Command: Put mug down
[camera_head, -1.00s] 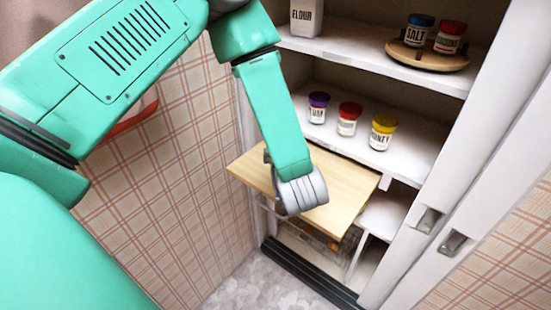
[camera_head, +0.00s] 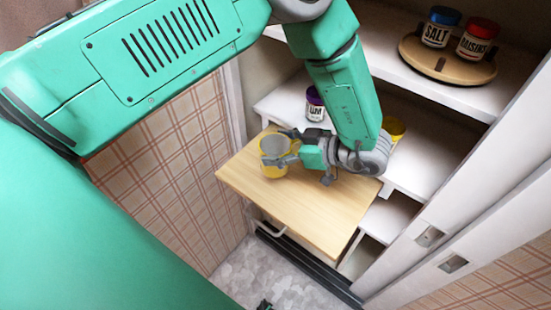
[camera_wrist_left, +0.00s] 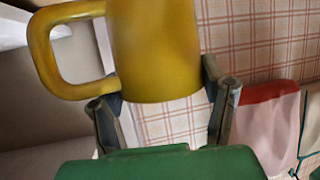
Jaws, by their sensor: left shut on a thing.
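A yellow mug (camera_head: 274,158) with a grey inside is at the left part of a pull-out wooden board (camera_head: 310,218) in the head view. It is upright; I cannot tell whether its base touches the board. My left gripper (camera_head: 284,149) reaches it from the right and is shut on it. In the left wrist view the mug (camera_wrist_left: 155,45) fills the top middle, its handle to the left, between the fingers of my left gripper (camera_wrist_left: 160,100). My right gripper is not in view.
The board juts from a white cupboard. Above it, a shelf holds a purple-lidded jar (camera_head: 315,105) and a yellow-lidded one (camera_head: 394,130), partly behind my arm. Higher up, a round wooden tray (camera_head: 440,68) carries salt (camera_head: 440,28) and raisins (camera_head: 478,39). The board's front right is bare.

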